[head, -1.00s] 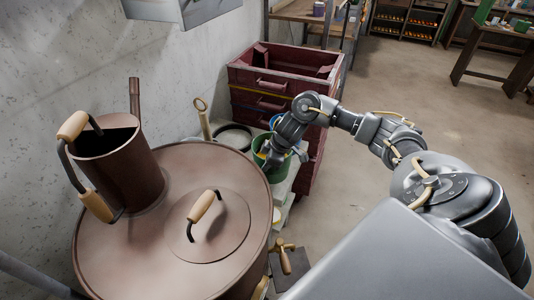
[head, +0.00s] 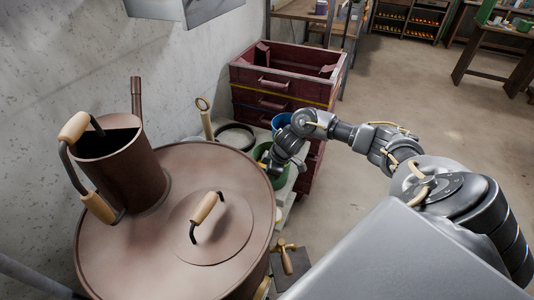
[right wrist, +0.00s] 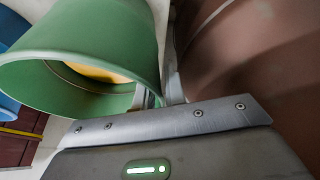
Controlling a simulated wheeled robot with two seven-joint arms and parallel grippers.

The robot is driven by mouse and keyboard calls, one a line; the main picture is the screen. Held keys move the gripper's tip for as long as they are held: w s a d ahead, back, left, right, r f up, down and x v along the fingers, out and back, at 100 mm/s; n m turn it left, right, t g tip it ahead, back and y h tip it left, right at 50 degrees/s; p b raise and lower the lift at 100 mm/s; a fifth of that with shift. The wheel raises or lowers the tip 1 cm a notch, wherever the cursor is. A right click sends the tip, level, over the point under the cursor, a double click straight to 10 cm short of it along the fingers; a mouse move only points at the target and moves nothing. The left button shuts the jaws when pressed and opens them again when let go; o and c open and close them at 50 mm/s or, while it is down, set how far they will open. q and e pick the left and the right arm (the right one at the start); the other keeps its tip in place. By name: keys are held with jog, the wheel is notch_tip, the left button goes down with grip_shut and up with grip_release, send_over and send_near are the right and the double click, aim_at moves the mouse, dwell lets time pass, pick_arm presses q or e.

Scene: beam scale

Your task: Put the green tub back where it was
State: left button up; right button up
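The green tub (head: 263,151) stands beyond the brown barrel, partly hidden by my right gripper (head: 270,164). The right wrist view shows the green tub (right wrist: 95,38) large, its open mouth toward the camera and something orange-yellow inside. My right gripper (right wrist: 160,92) has one finger inside the tub's mouth and the other outside, along its wall. It looks shut on that wall near the rim. I cannot tell whether the tub is clear of the surface below it. My left gripper is not in view.
A brown barrel (head: 150,245) with a lid handle and a brown watering can (head: 125,170) is close on the left. A blue tub (head: 281,121) stands just behind the green one. Dark red drawers (head: 275,82) stand behind. The floor to the right is open.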

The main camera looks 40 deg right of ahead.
jog(key=shift+o, duration=1.2)
jog(key=shift+w, duration=0.15)
jog(key=shift+r, duration=0.2)
jog(key=v, duration=1.2)
jog(key=shift+b, duration=0.45)
jog(key=shift+a, duration=0.1)
